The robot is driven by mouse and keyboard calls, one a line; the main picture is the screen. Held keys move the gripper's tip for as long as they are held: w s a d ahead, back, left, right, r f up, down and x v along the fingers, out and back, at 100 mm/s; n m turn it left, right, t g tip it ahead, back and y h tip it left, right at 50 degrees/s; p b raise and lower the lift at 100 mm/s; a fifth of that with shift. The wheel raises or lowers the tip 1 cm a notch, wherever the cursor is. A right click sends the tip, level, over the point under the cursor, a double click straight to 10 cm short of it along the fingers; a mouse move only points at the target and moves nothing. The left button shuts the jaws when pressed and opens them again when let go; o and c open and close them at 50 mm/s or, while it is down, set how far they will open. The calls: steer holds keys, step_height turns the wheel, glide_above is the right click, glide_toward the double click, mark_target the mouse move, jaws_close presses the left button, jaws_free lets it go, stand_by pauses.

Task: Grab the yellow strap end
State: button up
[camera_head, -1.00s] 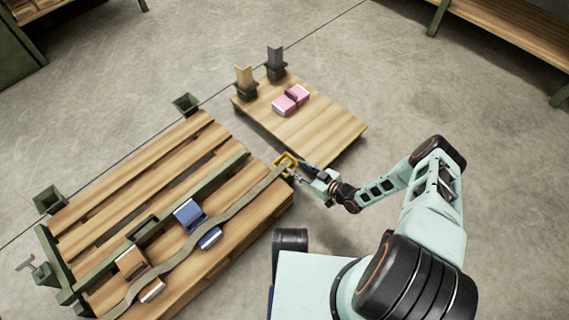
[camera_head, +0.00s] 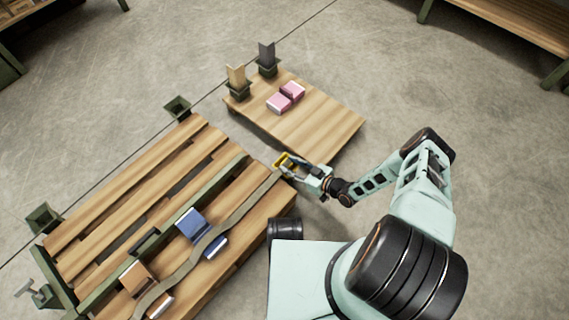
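The yellow strap end (camera_head: 281,160) is at the upper right end of a long olive strap (camera_head: 236,216), by the right corner of the slatted wooden pallet (camera_head: 150,180). The strap runs down the pallet across a blue block (camera_head: 192,224) and a brown block (camera_head: 136,279). My gripper (camera_head: 287,166) is at the yellow end and overlaps it from the right. The fingers hide part of the yellow piece. The view is too small to tell whether they are closed on it.
A small wooden table (camera_head: 318,126) holds pink blocks (camera_head: 286,97) behind my gripper. A tan upright piece (camera_head: 237,80) and a dark upright piece (camera_head: 267,57) stand in holders at its left edge. A green rail (camera_head: 180,222) crosses the pallet. Open floor lies to the right.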

steer(key=shift+c, duration=0.3)
steer(key=c, duration=0.8)
steer(key=shift+r, duration=0.15)
